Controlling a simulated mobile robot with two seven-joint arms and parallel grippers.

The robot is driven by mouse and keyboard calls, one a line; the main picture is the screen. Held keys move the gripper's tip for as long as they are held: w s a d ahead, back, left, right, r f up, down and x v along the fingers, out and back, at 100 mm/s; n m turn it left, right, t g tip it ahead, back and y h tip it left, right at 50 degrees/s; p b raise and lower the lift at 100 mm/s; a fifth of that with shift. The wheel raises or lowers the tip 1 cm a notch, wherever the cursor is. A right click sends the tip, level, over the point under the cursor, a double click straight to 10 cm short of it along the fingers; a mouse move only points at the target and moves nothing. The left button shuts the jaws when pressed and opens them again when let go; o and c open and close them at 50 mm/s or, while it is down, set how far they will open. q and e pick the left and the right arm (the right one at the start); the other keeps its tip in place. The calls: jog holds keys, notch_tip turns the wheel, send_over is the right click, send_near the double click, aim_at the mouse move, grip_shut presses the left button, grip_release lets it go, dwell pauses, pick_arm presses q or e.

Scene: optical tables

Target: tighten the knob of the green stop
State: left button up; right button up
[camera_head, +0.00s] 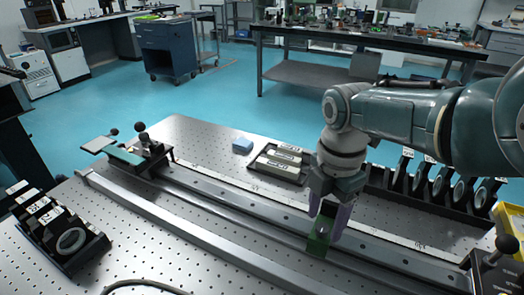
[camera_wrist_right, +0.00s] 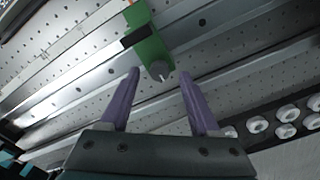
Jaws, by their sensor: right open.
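The green stop (camera_head: 318,243) sits on the long rail (camera_head: 268,228) in the head view, partly hidden by my right gripper (camera_head: 329,222). In the right wrist view the green stop (camera_wrist_right: 149,38) shows as a green block with a dark slot. Its round grey knob (camera_wrist_right: 160,70) points toward my right gripper (camera_wrist_right: 158,74). The purple fingers are open, one on each side of the knob, and apart from it. Nothing is held. My left gripper is not in view.
A carriage with black knobs (camera_head: 146,150) stands at the rail's left end. A tray of labelled bars (camera_head: 275,165) and a blue block (camera_head: 242,146) lie behind the rail. Lens holders stand in racks at left (camera_head: 62,230) and right (camera_head: 440,188). A black-knobbed piece (camera_head: 498,262) stands at lower right.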

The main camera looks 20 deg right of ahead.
aim_at(323, 226)
notch_tip(323, 226, up, 8)
jog(key=p, duration=0.4)
jog(key=shift+r+p, duration=0.15)
jog(key=shift+p, duration=0.2)
jog(key=s+a+f+m+t, duration=0.15)
jog(key=s+a+m, duration=0.25)
jog(key=s+m, duration=0.55)
jog(key=s+a+r+m+t, duration=0.2)
jog(key=s+r+m, duration=0.65)
jog(key=s, duration=0.35)
notch_tip(323, 226, up, 36)
jog(key=p, duration=3.5)
jog(key=shift+w+f, duration=0.25)
jog(key=shift+w, duration=0.05)
jog(key=shift+a, duration=0.1)
